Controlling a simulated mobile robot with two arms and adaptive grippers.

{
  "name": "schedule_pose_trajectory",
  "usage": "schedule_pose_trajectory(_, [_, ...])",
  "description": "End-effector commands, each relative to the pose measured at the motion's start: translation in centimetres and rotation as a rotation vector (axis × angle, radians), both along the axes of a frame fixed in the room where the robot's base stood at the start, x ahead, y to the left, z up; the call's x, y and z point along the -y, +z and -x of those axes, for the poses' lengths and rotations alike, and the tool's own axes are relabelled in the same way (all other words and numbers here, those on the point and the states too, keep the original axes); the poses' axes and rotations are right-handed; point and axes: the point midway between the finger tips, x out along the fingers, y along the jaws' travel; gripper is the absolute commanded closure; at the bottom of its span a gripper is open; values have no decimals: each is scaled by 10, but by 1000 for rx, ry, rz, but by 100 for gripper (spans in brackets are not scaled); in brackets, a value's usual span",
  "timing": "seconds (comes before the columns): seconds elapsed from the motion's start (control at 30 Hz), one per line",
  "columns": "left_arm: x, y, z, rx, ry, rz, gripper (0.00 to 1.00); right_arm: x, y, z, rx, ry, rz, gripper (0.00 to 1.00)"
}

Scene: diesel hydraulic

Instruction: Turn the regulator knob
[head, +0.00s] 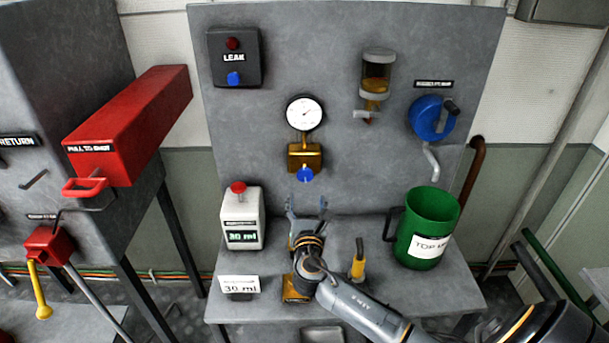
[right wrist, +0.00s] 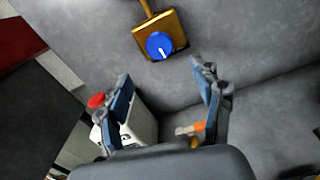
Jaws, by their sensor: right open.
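The regulator knob (head: 305,174) is a round blue knob with a pale mark on its face. It sits on the brass regulator block (head: 304,157) under a round white gauge (head: 304,113) on the grey panel. In the right wrist view the knob (right wrist: 159,45) is in full view, beyond and between the fingertips. My right gripper (head: 307,207) is open and empty, just below the knob and apart from it. Its two fingers also show in the right wrist view (right wrist: 161,82). My left gripper is not in view.
A white box with a red button (head: 242,220) stands left of my gripper. A green jug (head: 427,228) and a yellow-handled tool (head: 357,265) are to the right on the bench (head: 455,290). A large blue crank wheel (head: 430,117) is on the panel at right.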

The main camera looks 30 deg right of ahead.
Motion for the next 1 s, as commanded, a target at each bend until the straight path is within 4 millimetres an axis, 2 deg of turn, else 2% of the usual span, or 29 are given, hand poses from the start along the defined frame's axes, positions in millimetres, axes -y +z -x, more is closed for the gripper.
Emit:
schedule_pose_trajectory(0.3, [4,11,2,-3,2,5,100,36,2,-58,1,-2,-3,34])
schedule_pose_trajectory(0.5, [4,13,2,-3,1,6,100,51,1,-83,1,-2,-5,34])
schedule_pose_trajectory(0.7, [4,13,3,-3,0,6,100,58,0,-94,2,-1,-5,34])
schedule_pose_trajectory(1.0, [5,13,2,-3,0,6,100,59,0,-96,1,0,-5,34])
